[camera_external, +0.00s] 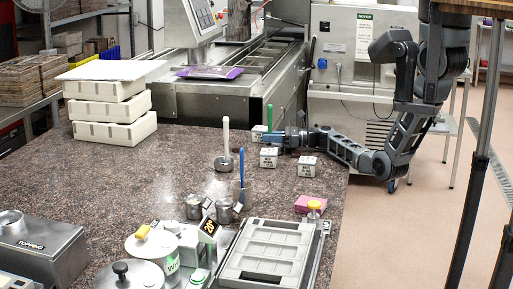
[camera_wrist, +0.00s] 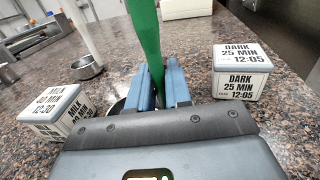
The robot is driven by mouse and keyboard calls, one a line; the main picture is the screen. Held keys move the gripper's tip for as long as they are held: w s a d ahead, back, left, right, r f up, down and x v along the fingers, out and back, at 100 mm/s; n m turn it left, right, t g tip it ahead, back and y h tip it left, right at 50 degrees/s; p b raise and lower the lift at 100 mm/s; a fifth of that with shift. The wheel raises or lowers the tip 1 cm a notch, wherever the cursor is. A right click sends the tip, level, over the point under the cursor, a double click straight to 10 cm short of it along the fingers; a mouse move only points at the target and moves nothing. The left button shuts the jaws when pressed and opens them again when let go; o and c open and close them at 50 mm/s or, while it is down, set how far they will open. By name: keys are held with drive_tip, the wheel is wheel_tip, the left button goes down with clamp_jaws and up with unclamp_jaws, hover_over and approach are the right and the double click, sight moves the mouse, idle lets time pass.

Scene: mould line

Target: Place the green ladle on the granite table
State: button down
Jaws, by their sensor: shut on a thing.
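The green ladle (camera_external: 269,116) has its handle upright at the far right part of the granite table (camera_external: 150,185). My gripper (camera_external: 276,138) reaches it from the right. In the wrist view, the blue jaws of my gripper (camera_wrist: 158,85) are shut on the green handle (camera_wrist: 146,35), which leans slightly. The ladle's bowl is mostly hidden behind the jaws, and I cannot tell whether it touches the table. The speckled granite table (camera_wrist: 200,45) lies below and around it.
A white ladle (camera_external: 225,145) and a blue ladle (camera_external: 241,168) stand to the left and nearer. Label blocks (camera_external: 307,166) sit close by, including MILK (camera_wrist: 60,110) and DARK (camera_wrist: 240,72). White moulds (camera_external: 108,112) are stacked at back left. The table's left middle is clear.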

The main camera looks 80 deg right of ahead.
drive_tip(key=c, duration=1.1)
unclamp_jaws()
drive_tip(key=shift+f, duration=0.1)
drive_tip(key=shift+o, duration=0.2)
drive_tip(key=s, duration=0.3)
drive_tip(key=s+d+b, duration=0.1)
drive_tip(key=s, duration=0.3)
drive_tip(key=s+d, duration=0.1)
drive_tip(key=s, duration=0.3)
drive_tip(key=shift+s+d+b, duration=0.1)
drive_tip(key=shift+d+b, duration=0.05)
drive_tip(key=shift+b, duration=0.2)
drive_tip(key=shift+o, duration=0.6)
drive_tip(key=shift+s, duration=0.35)
